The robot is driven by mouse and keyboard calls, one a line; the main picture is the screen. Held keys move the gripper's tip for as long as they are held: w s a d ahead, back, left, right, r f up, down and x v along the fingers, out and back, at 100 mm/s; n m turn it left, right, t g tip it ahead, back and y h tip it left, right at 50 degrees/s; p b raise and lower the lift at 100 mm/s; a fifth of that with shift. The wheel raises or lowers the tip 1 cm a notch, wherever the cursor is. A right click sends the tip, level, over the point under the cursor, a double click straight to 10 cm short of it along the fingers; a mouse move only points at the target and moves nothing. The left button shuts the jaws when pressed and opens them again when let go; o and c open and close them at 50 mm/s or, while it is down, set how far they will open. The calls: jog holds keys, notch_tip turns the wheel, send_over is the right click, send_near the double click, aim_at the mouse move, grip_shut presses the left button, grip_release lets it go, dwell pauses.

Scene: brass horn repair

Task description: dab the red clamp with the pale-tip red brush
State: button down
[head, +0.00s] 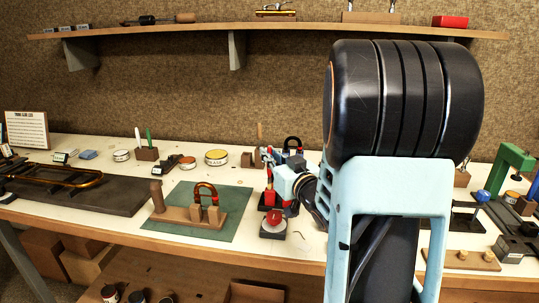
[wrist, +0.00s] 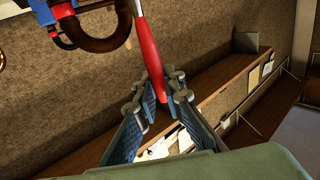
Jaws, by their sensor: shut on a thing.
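My gripper (wrist: 165,85) is shut on the red handle of a brush (wrist: 148,50), which runs up between the fingers in the wrist view. A pale metal-like part shows above the handle; its tip is cut off by the top edge. In the head view my gripper (head: 270,163) is over the bench, right of the green mat. A red part (wrist: 64,10), perhaps the red clamp, shows at the upper left of the wrist view, beside blue parts and a dark brown curved tube. It is apart from the brush handle; contact with the tip cannot be seen.
A black block with a red-topped piece (head: 274,217) is near the front edge. A green frame (head: 513,160) stands at the right. My arm hides part of the bench.

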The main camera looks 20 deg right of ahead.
jog(key=shift+f, duration=0.1)
jog(key=shift+r+p, duration=2.3)
jog(key=shift+r, duration=1.3)
jog(key=shift+a+f, duration=0.1)
